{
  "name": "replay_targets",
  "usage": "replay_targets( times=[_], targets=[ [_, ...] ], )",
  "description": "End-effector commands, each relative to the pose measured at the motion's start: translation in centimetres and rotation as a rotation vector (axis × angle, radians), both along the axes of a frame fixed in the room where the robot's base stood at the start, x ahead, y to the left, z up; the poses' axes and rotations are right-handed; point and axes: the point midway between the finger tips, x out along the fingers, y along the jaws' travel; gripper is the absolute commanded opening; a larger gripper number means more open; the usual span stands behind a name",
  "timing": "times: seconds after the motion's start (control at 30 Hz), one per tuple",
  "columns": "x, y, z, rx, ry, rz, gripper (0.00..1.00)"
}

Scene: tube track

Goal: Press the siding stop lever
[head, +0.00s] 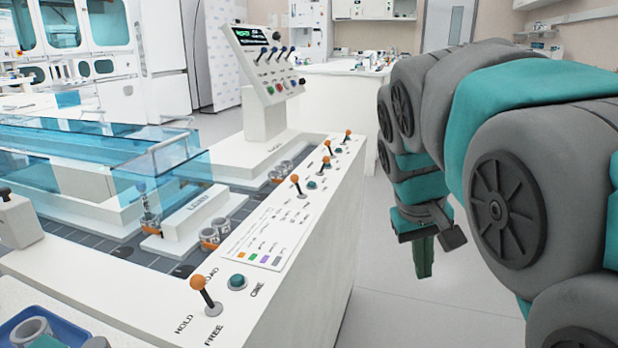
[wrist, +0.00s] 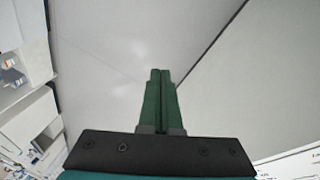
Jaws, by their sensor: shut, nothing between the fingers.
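Several orange-topped levers stand along the white control ledge in the head view. The nearest lever (head: 207,294) is tilted, with HOLD, LOAD and FREE lettering around its base. Farther along are a middle lever (head: 297,184), another lever (head: 325,163) and a far lever (head: 347,135). Labels at the farther levers are too small to read, so I cannot tell which is the siding stop lever. My gripper (head: 423,258) hangs fingers down to the right of the ledge, apart from every lever. In the wrist view its green fingers (wrist: 161,100) are together and empty, above pale floor.
A teal button (head: 237,282) sits beside the nearest lever. A white console (head: 262,75) with small blue levers stands at the ledge's far end. Clear blue covers (head: 165,160) and grey tubes (head: 209,238) lie left of the ledge. The floor (head: 385,285) right of it is clear.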

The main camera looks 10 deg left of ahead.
Motion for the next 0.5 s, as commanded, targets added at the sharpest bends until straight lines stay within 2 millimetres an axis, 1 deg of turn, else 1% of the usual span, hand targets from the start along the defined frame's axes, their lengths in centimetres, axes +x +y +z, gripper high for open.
replay_targets(
  times=[0.03,0.07,0.1,0.17,0.23,0.27,0.3,0.37,0.4,0.5],
  targets=[
    [1.8,2.1,1.3,-0.011,-0.033,0.037,0.00],
    [2.6,3.2,1.9,-0.019,-0.050,0.055,0.00],
    [3.7,4.8,2.9,-0.026,-0.072,0.081,0.00],
    [5.1,7.4,4.3,-0.035,-0.108,0.120,0.00],
    [6.5,10.6,5.8,-0.042,-0.151,0.167,0.00],
    [7.0,12.0,6.4,-0.043,-0.167,0.187,0.00],
    [7.5,14.0,7.2,-0.044,-0.191,0.216,0.00],
    [8.0,16.9,8.3,-0.046,-0.224,0.256,0.00],
    [8.2,18.8,8.9,-0.046,-0.246,0.282,0.00],
    [8.3,23.5,10.4,-0.034,-0.297,0.345,0.00]
  ],
)
